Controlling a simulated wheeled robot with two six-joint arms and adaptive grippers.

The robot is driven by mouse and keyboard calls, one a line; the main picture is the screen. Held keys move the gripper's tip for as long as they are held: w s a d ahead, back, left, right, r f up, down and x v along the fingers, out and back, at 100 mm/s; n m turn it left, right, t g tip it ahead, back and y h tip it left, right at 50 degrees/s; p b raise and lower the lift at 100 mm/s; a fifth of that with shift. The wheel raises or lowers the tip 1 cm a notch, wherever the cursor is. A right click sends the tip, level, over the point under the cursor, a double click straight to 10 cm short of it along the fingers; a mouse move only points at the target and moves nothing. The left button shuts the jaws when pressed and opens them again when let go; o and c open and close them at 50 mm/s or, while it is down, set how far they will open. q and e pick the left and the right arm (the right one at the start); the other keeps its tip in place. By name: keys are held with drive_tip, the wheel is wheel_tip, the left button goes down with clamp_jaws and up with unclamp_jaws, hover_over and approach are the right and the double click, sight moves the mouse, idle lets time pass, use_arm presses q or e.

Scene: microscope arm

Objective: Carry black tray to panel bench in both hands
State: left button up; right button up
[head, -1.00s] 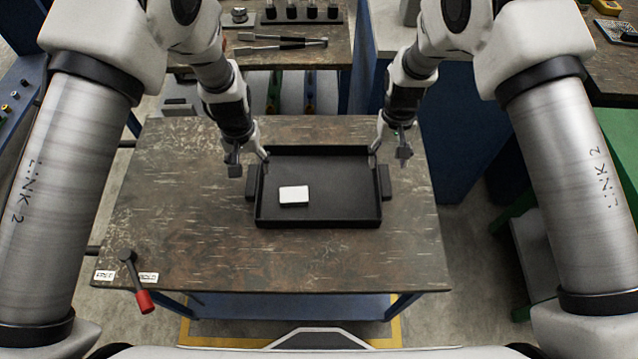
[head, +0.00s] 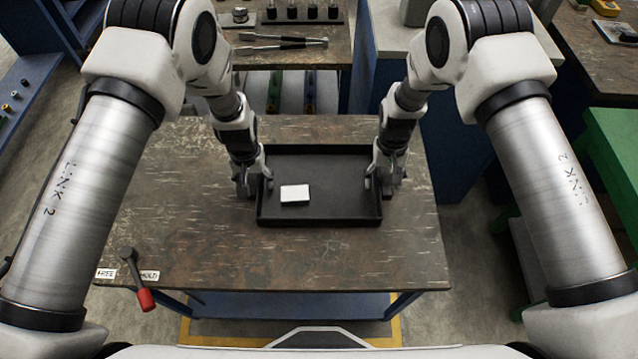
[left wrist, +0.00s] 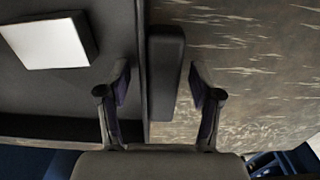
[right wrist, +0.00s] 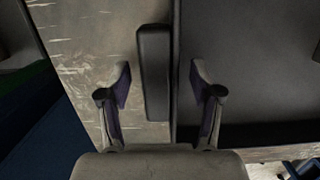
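The black tray (head: 320,212) lies on the dark, worn bench top, with a small white-topped block (head: 295,194) in its left half. My left gripper (head: 254,182) is at the tray's left end. In the left wrist view its open fingers (left wrist: 160,95) stand on either side of the tray's left handle (left wrist: 167,70), with gaps showing. My right gripper (head: 383,180) is at the right end. In the right wrist view its open fingers (right wrist: 160,85) stand on either side of the right handle (right wrist: 154,70), also with gaps.
The bench top (head: 190,245) is bare around the tray. A red-handled lever (head: 138,280) with small labels is at its near left corner. Behind is another bench with tweezers-like tools (head: 280,42) and a rack (head: 300,14). A green stand (head: 612,140) is at the right.

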use_arm(q)
clamp_jaws()
use_arm(e)
clamp_jaws()
